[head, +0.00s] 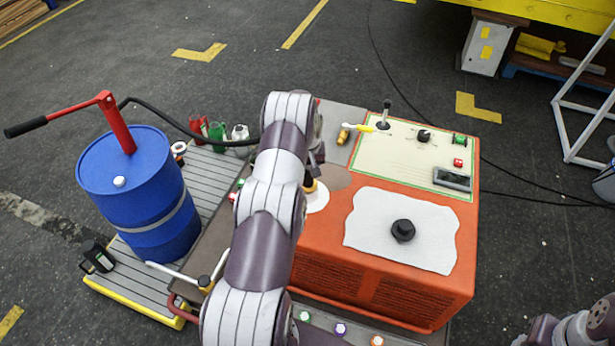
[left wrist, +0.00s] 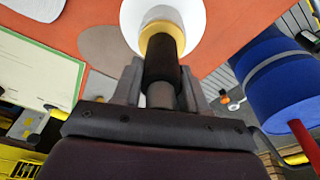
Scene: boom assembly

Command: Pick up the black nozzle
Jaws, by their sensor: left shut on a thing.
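My left gripper (left wrist: 160,85) is shut on a black cylindrical piece with a yellow collar (left wrist: 162,42) in the left wrist view. A white round disc (left wrist: 133,18) lies beyond the collar. In the head view my left arm hides most of this gripper, and the white disc (head: 318,198) shows beside the arm at the orange cabinet's left edge. A short round black part (head: 403,230), which looks like a nozzle or cap, stands on a white cloth (head: 375,215), apart from my left gripper. My right gripper is not visible; only part of my right arm shows at the lower right.
The orange cabinet (head: 440,285) carries a cream control panel (head: 405,150) with a joystick, knob and buttons. A blue drum (head: 150,195) with a red pump handle stands on the left. Coloured bottles (head: 216,132) stand behind. Small coloured caps line the front edge.

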